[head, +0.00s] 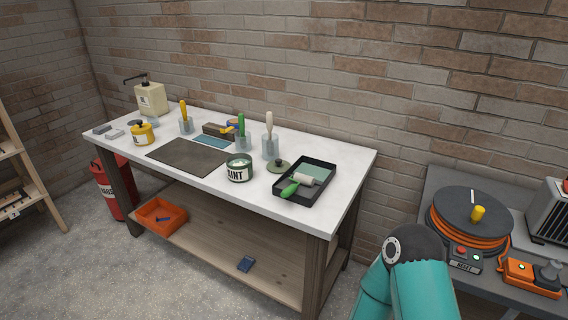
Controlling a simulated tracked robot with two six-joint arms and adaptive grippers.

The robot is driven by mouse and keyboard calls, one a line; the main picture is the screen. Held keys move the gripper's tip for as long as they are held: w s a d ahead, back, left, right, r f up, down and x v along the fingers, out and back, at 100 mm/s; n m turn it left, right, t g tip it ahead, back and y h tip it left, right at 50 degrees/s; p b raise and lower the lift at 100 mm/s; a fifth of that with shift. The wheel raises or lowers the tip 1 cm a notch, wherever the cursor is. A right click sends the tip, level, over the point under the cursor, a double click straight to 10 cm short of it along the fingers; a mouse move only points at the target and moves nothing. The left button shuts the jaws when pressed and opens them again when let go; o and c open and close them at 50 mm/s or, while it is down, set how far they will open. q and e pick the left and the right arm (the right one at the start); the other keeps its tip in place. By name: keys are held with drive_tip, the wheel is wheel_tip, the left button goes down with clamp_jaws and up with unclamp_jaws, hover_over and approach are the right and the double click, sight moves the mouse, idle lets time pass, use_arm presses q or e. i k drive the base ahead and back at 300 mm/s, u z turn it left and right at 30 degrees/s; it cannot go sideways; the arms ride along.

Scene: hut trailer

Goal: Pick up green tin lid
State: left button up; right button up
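The green tin lid (278,167) lies on the white-topped workbench (345,160), a small dull green disc with a knob-like middle. It sits between the open green paint tin (239,173) and the black roller tray (318,196). A clear jar with a pale-handled brush (270,146) stands just behind it. Neither gripper shows in the head view. Only a teal link of one of my arms shows at the lower right, well in front of the bench.
A side table at right holds an orange cable reel (470,219). An orange tray (160,216) sits on the lower shelf. Bare floor lies before the bench.

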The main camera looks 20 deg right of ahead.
sight(278, 166)
drive_tip(key=i, duration=0.85)
drive_tip(key=u, duration=0.05)
